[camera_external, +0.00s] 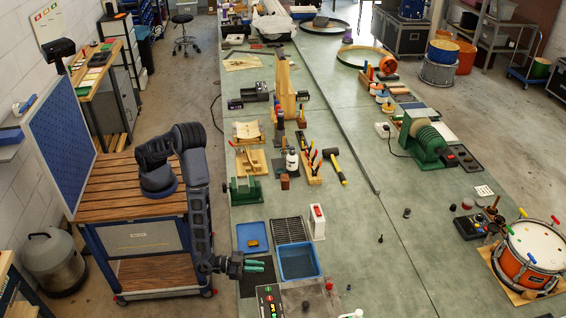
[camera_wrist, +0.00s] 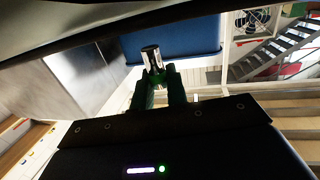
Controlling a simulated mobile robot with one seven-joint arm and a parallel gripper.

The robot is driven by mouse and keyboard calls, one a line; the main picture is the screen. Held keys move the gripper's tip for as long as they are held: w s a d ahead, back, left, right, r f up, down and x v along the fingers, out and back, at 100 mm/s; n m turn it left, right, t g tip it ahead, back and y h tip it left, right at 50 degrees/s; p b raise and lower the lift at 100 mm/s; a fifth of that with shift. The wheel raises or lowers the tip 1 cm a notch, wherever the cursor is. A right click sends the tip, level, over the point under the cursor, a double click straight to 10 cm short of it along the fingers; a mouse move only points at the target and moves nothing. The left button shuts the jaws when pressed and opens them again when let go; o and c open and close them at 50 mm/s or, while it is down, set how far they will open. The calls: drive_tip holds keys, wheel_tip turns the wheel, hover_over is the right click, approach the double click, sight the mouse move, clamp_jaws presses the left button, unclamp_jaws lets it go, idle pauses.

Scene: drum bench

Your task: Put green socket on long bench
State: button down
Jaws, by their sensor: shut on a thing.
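My gripper (camera_external: 258,267) is at the near left edge of the long bench (camera_external: 370,240), by a dark mat and left of a blue bin. Its fingers look green there, and the socket cannot be made out apart from them. In the wrist view my gripper (camera_wrist: 160,84) is shut on the green socket (camera_wrist: 152,60). The socket is a short cylinder, bright metal at its outer end and green near the fingertips. It sticks out beyond the fingers. I cannot tell how high it is above the bench.
A blue bin (camera_external: 298,264), a blue tray (camera_external: 242,241), a black rack (camera_external: 289,231) and a white box (camera_external: 317,224) crowd this end. A control box (camera_external: 270,303) stands at the near edge. An orange drum (camera_external: 530,258) stands at right. The bench middle is mostly clear.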

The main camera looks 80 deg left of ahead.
wheel_tip(320, 180, up, 18)
drive_tip(key=s+a+r+m+g+h, duration=0.1)
drive_tip(key=a+r+m+g+h, duration=0.4)
drive_tip(key=a+r+h, duration=0.5)
drive_tip(key=w+a+n+t+y, duration=0.2)
drive_tip(key=w+a+y, duration=0.2)
drive_tip(key=w+a, duration=0.65)
drive_tip(key=w+a+n+t+y, duration=0.1)
drive_tip(key=w+a+t+y, duration=0.15)
drive_tip(key=w+a, duration=0.75)
drive_tip(key=w+a+n+y, duration=0.2)
drive_tip(key=a+y, duration=0.1)
drive_tip(key=a, duration=1.3)
drive_tip(key=w+a+n+y, duration=0.1)
drive_tip(key=a+y, duration=0.3)
drive_tip(key=a, duration=1.2)
drive_tip(key=shift+w+f+n+t, duration=0.35)
drive_tip(key=shift+n+t, duration=0.1)
drive_tip(key=shift+n, duration=0.15)
